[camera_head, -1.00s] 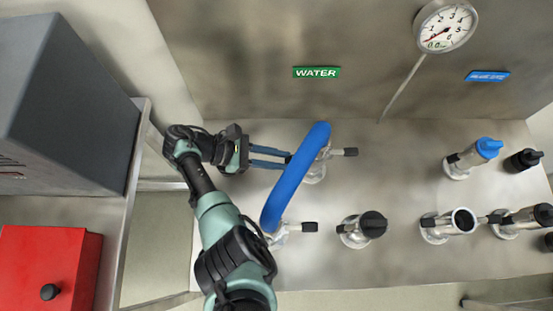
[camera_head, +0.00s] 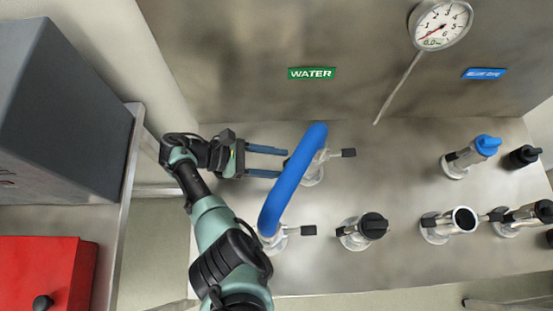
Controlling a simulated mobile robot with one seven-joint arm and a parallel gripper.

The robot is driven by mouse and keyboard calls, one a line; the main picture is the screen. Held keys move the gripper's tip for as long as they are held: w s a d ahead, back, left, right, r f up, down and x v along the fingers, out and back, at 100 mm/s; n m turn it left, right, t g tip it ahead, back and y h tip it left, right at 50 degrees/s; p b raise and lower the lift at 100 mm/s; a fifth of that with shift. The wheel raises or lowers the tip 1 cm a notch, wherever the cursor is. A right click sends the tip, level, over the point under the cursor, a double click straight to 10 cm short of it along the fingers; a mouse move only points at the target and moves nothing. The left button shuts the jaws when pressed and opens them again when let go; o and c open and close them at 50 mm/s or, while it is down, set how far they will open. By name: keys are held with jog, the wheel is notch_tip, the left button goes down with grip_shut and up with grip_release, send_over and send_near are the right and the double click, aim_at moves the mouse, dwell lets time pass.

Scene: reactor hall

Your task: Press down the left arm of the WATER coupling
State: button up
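The WATER coupling (camera_head: 314,174) is a silver fitting on the metal bench below the green WATER label (camera_head: 312,73). A thick blue hose (camera_head: 292,180) covers its top. Its right arm (camera_head: 348,153), with a black tip, sticks out to the right. Its left arm is not visible; the hose and my fingers are in that area. My gripper (camera_head: 265,162) comes from the left with its two blue fingers apart and nothing seen between them. The fingertips end at the hose's left edge in the picture; I cannot tell whether they touch anything.
The hose runs down to a second coupling (camera_head: 274,243) with a black-tipped arm (camera_head: 308,230). Several capped or open fittings (camera_head: 362,231) stand to the right. A gauge (camera_head: 441,24) hangs at the back. A grey box (camera_head: 65,115) and a red box (camera_head: 45,270) are at left.

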jog(key=shift+a, duration=0.1)
jog(key=v, duration=0.7)
jog(key=shift+a+r, duration=0.1)
jog(key=shift+a, duration=0.05)
